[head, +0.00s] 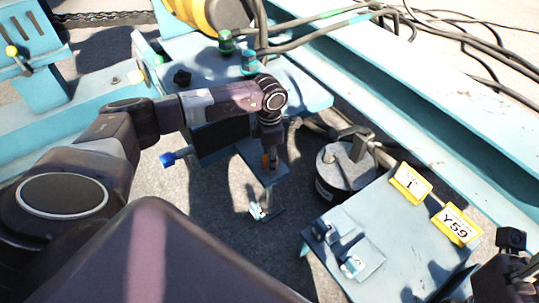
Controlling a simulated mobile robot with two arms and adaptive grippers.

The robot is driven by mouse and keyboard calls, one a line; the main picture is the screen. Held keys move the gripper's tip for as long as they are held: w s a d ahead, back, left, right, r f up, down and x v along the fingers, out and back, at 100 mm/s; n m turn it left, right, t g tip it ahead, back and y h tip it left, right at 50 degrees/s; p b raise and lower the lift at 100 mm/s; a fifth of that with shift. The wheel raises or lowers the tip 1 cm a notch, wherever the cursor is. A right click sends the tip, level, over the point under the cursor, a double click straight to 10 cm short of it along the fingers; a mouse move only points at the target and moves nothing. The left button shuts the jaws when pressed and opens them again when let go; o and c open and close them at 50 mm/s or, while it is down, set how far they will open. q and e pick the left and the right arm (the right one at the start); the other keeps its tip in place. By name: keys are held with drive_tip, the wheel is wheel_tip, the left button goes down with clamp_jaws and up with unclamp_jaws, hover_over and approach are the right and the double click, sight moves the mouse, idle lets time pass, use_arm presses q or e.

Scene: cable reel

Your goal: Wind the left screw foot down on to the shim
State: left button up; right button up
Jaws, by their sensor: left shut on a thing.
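My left gripper (268,160) points down at the light blue bracket plate (262,172) in the middle of the head view. It is shut on a small part, most likely the top of the left screw foot, with a bit of orange showing there. The gripper hides most of that part. Below the plate, a small pale foot piece (257,211) shows close to the dark ground. A thin dark flat piece beside it may be the shim; I cannot tell whether they touch. My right gripper (520,268) is partly in view at the lower right corner, its fingers unclear.
A light blue table (385,225) at the right carries small metal pieces and yellow signs (410,182) marked "1" and "Y59". A round dark drum-like base (345,172) stands behind it. Cables (310,40) cross the blue beams. A blue knob (168,159) sticks out at the left.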

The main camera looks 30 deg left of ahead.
use_arm(q)
drive_tip(key=o, duration=1.1)
drive_tip(key=shift+o, duration=0.2)
wheel_tip(320, 180, up, 12)
